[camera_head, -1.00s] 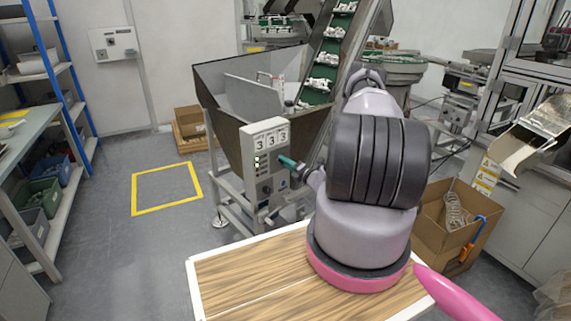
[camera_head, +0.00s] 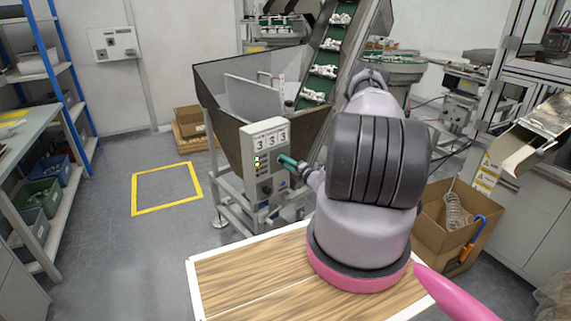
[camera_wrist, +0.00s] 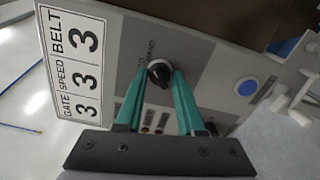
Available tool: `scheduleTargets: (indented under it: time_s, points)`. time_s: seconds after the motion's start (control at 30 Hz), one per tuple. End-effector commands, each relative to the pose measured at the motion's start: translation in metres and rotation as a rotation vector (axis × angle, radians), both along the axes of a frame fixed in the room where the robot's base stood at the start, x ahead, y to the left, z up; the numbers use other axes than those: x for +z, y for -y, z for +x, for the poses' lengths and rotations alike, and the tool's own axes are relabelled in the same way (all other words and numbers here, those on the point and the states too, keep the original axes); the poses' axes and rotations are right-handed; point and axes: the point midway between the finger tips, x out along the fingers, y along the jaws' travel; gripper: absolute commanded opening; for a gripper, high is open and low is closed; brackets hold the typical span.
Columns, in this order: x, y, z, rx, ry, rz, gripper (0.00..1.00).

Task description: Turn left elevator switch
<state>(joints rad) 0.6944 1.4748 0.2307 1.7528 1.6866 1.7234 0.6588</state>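The fingers are apart, one on each side of the knob, and I see no clear sign of a squeeze. In the head view my gripper (camera_head: 285,160) reaches the panel from the right and hides this switch. Another dial (camera_head: 266,188) shows lower on the panel.
A blue button (camera_wrist: 246,88) is right of the switch in the wrist view. The metal hopper (camera_head: 219,88) and green inclined conveyor (camera_head: 317,82) stand behind. A wooden-topped table (camera_head: 240,275) is in front, and a cardboard box (camera_head: 428,215) is at right. The marked floor square (camera_head: 166,190) is empty.

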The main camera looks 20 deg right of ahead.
Motion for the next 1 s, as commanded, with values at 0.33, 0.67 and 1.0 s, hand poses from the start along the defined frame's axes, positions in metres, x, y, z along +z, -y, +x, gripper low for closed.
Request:
scheduleTargets:
  time_s: [0.33, 0.67, 1.0]
  points:
    - [-0.001, 0.000, -0.001, 0.000, -0.001, 0.000, 0.67]
    - [-0.001, 0.012, -0.037, -0.003, -0.003, 0.002, 0.67]
    - [-0.001, 0.028, -0.095, -0.003, -0.003, 0.001, 0.67]
